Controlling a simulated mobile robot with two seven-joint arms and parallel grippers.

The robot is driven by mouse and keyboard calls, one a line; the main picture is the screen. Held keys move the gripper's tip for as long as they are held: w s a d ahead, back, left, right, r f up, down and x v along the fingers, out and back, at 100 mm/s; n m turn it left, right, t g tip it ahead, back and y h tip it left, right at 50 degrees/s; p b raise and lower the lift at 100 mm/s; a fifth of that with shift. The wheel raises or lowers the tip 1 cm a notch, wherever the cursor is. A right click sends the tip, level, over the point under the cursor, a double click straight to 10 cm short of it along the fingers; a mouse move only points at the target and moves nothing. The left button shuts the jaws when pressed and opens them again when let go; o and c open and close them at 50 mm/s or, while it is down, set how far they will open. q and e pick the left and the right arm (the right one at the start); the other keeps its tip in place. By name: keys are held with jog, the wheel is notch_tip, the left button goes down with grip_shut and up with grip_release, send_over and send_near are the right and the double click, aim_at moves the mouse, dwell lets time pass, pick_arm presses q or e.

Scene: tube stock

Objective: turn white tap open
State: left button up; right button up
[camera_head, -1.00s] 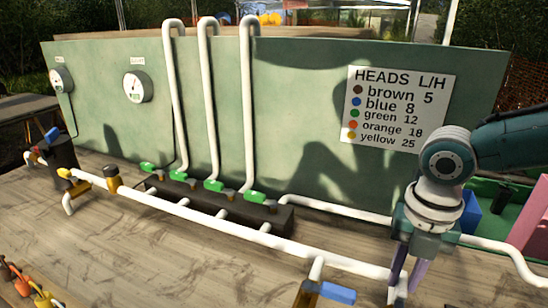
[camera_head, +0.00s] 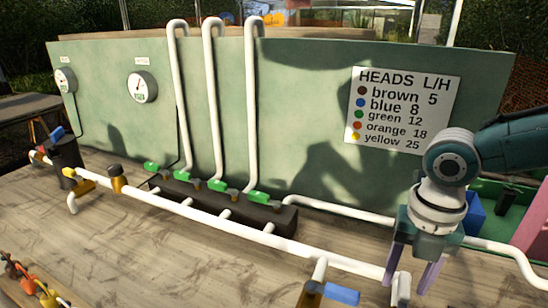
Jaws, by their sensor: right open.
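My right gripper (camera_head: 405,286) comes in from the right and points down at the right end of the long white pipe (camera_head: 240,235). Its two purple fingers are apart. An upright white piece (camera_head: 401,288) shows between and below them. I cannot tell whether this is the white tap or a pipe end, or whether the fingers touch it. No other white tap handle stands out. My left gripper is not in view.
A blue-handled tap (camera_head: 340,293) sits just left of the gripper. Green taps (camera_head: 217,184) line a dark block (camera_head: 285,219) before the green panel (camera_head: 310,120). A yellow tap (camera_head: 80,174) is at left. Coloured taps (camera_head: 45,297) lie lower left.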

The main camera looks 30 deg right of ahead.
aim_at(405, 283)
notch_tip(405, 283, up, 10)
jog(key=shift+p, duration=0.3)
dwell(0.6)
